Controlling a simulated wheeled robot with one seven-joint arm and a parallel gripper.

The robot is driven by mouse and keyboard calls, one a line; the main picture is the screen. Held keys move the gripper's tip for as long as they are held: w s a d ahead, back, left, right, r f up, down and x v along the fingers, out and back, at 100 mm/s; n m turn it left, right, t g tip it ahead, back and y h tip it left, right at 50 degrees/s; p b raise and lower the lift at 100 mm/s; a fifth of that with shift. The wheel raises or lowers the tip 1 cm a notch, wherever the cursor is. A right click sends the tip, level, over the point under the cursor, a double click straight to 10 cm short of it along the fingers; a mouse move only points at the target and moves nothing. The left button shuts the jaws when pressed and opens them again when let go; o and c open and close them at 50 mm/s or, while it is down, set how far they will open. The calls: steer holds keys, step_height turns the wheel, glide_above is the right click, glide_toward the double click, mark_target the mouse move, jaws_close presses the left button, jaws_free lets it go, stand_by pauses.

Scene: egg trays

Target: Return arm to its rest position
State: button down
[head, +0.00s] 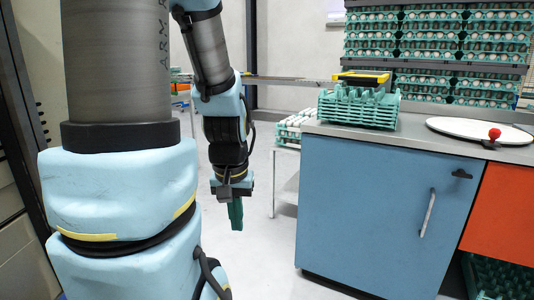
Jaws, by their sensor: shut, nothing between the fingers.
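My arm hangs down in the left half of the head view. My gripper (236,215) is at its lower end, with green fingers pointing down, closed together and empty. It hangs in free air above the floor, to the left of the blue cabinet (375,215) and apart from it. A stack of green egg trays (358,109) stands on the grey counter (420,135), with a yellow and black item (361,77) on top. My gripper is well away from these trays.
A low table with egg trays (292,125) stands behind my gripper, left of the cabinet. Racks of filled egg trays (435,50) rise at the back right. A white round plate (478,130) and a red knob (494,133) are at the counter's right. Floor below my gripper is clear.

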step_height(320, 180, up, 18)
steer(key=p, duration=1.5)
steer(key=shift+f, duration=0.25)
